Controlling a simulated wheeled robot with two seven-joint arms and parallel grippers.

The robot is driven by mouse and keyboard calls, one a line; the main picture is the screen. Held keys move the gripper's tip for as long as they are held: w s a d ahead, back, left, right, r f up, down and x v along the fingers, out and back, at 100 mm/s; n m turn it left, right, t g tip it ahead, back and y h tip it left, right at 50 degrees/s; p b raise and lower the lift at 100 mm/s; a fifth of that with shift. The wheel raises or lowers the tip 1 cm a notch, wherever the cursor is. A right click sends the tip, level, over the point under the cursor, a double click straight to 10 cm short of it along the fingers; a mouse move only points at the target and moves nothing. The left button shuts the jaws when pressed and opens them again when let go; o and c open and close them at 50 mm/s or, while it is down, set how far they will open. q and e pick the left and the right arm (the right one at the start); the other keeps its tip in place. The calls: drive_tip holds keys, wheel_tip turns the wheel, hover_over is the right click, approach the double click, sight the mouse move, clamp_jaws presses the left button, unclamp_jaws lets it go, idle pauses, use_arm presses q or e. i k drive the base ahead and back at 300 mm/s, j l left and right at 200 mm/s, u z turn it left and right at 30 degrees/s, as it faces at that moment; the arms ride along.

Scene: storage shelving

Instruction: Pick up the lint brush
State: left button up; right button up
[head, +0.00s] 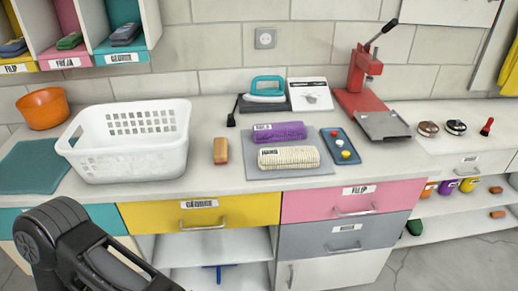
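A small tan-orange block-shaped item (220,150), which looks like the lint brush, stands on the white counter between the white basket and the grey mat. Its bristle or fabric side cannot be made out. A black part of my arm shows at the lower left, below and in front of the counter, and runs out of the bottom edge. Neither gripper's fingertips show. Nothing touches the tan-orange item.
A white basket (130,160) stands left of it. A blue tray (341,146), a teal iron (265,88) and a red press (365,75) are further right and back. Drawers front the counter.

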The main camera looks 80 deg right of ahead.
sight(220, 147)
drive_tip(key=z, duration=2.55)
